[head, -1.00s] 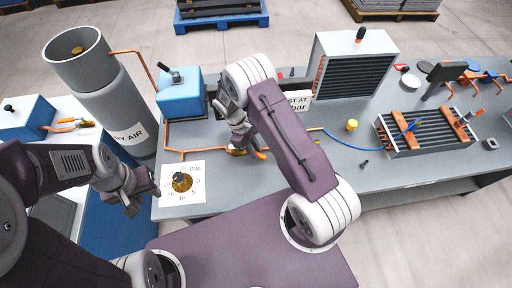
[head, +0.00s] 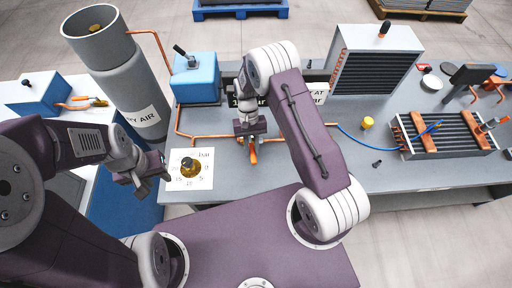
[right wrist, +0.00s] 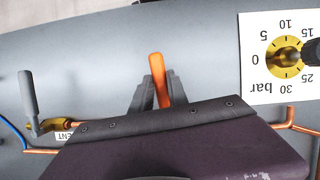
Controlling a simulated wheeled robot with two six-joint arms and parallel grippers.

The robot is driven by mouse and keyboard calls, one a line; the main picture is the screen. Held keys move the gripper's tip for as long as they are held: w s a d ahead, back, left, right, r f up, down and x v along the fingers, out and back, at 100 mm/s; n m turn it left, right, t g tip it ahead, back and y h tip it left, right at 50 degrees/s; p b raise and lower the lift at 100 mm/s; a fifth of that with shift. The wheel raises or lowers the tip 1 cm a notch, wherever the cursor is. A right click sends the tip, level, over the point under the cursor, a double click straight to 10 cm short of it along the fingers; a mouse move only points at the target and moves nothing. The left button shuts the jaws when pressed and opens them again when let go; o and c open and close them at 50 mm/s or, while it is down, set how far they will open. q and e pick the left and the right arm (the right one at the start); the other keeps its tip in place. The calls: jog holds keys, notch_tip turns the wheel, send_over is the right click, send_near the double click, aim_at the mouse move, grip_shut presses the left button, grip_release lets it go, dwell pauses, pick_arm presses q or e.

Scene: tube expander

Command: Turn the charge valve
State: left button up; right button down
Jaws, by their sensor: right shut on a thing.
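The charge valve's orange lever (right wrist: 157,80) stands between the two dark fingers of my right gripper (right wrist: 154,92) in the right wrist view. That gripper is shut on the lever. In the head view the right gripper (head: 250,128) reaches down over the copper line on the bench, and the orange lever (head: 253,155) shows just below it. The valve body is mostly hidden by the gripper. A pressure gauge on a white plate (head: 203,182) lies to the left of it, and also shows at the right wrist view's right edge (right wrist: 254,85). My left gripper (head: 152,178) is open and empty, left of the gauge.
A grey-handled valve (right wrist: 29,95) with a partly hidden label sits at the left in the right wrist view. A grey cylinder (head: 128,85), a blue box (head: 196,88) and a finned unit (head: 375,75) stand behind. A finned coil (head: 460,138) lies at right.

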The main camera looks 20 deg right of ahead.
jog(key=shift+w+a+m+y, duration=0.15)
jog(key=shift+a+m+y, duration=0.15)
jog(key=shift+a+m, duration=0.3)
jog(key=shift+d, duration=0.1)
jog(key=c, duration=1.3)
grip_release()
jog(key=shift+w+r, duration=0.2)
jog(key=shift+r, duration=0.1)
jog(key=b+v, duration=0.2)
jog(key=v, duration=0.6)
jog(key=shift+s+r, duration=0.1)
jog(key=shift+r, duration=0.2)
jog(key=shift+f, duration=0.1)
